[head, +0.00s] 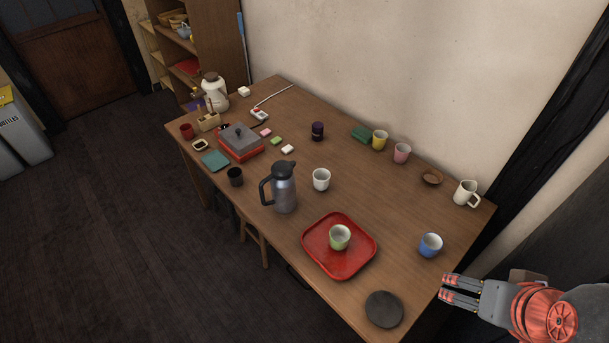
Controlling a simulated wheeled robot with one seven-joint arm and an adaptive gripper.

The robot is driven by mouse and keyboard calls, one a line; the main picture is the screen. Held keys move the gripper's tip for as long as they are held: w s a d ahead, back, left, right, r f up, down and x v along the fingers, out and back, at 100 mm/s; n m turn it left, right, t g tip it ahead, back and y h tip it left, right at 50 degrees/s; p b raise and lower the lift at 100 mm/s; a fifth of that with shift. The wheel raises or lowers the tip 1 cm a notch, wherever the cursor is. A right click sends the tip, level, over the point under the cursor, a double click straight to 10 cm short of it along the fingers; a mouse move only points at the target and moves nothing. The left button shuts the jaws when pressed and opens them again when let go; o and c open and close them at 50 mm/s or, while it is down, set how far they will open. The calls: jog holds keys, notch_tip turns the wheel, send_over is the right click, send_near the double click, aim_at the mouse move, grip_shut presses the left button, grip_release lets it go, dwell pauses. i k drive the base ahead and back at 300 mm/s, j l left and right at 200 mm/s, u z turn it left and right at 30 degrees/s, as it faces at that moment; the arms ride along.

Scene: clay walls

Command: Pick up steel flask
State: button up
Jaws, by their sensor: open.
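The steel flask (284,194) stands upright near the middle of the wooden table, close to its front edge. It has a grey-blue metal body, a black lid and a black handle on its left side. My gripper (447,288) is at the lower right, beyond the right end of the table and well apart from the flask. Its two fingers point left and are parted, with nothing between them.
A red tray (361,267) with a green cup (340,237) lies right of the flask. A blue cup (430,245) and dark round disc (384,309) are nearer my gripper. The wall borders the table's far side.

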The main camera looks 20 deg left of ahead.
aim_at(283, 178)
jog(key=u, duration=1.3)
